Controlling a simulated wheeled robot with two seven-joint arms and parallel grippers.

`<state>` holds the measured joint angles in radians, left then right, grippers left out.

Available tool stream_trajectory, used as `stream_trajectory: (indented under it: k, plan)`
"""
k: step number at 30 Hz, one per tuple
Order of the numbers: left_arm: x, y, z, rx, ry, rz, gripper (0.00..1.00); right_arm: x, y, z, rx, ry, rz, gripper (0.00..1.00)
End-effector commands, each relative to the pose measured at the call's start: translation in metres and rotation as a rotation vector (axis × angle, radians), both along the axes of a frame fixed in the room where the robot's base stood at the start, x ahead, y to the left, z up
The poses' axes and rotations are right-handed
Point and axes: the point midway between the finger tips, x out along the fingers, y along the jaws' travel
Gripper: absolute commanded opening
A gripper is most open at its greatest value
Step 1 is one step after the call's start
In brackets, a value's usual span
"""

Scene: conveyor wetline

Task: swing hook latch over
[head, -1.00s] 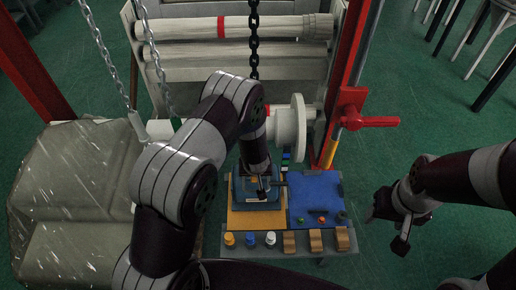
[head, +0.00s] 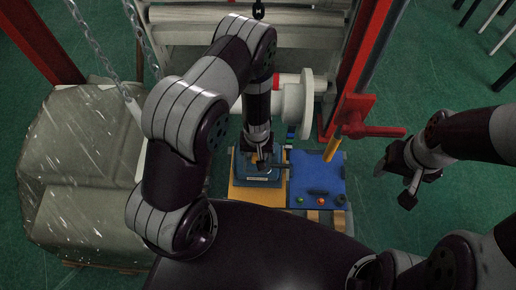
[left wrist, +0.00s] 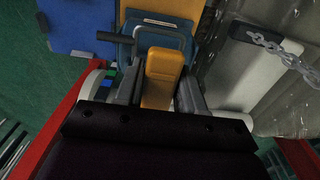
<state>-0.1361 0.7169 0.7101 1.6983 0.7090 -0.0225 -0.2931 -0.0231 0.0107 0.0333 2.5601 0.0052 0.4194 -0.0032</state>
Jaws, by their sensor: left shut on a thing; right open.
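The blue box-like fixture (head: 262,182) stands on the yellow mat, mostly under my left arm; its edge also shows in the left wrist view (left wrist: 126,50). A thin grey metal loop (left wrist: 180,34), which looks like the hook of the latch, stands out at the fixture. My left gripper (head: 262,160) is above the fixture. In the left wrist view its two grey fingers are shut on a yellow-orange lever (left wrist: 162,80). Whether the loop touches the lever I cannot tell. My right gripper (head: 402,172) is open and empty, off to the right of the table.
A blue mat (head: 318,170) with small coloured parts lies right of the yellow mat (head: 245,196). A red post with a red handle (head: 375,131) and a white flanged roller (head: 298,108) stand behind. A covered grey pile (head: 75,180) is at left. Chains hang at the back.

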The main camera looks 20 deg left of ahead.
Motion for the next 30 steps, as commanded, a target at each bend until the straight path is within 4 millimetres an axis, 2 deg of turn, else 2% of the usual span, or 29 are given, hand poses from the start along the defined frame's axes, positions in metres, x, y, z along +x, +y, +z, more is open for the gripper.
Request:
stream_trajectory:
  k: [4, 5, 6, 17, 20, 30]
  plan:
    - [-0.001, 0.000, -0.001, 0.000, 0.002, 0.000, 0.00, 0.000, 0.000, 0.000, 0.000, 0.000, 0.000, 0.60]
    - [-0.001, 0.000, -0.001, 0.000, 0.002, 0.000, 0.45, 0.000, 0.000, 0.000, 0.000, 0.000, 0.000, 0.60]
    - [-0.001, 0.000, -0.001, 0.000, 0.002, 0.000, 0.58, 0.000, 0.000, 0.000, 0.000, 0.000, 0.000, 0.60]
    - [0.000, 0.000, 0.005, 0.000, -0.001, 0.000, 0.60, 0.000, 0.000, 0.002, 0.000, 0.000, 0.000, 0.60]
    - [0.000, 0.000, 0.020, 0.000, -0.001, 0.000, 0.60, 0.000, 0.000, 0.007, 0.000, 0.000, 0.000, 0.60]
    - [-0.003, -0.001, 0.106, 0.001, 0.001, 0.000, 0.60, 0.000, 0.000, 0.051, 0.000, 0.000, 0.000, 0.60]
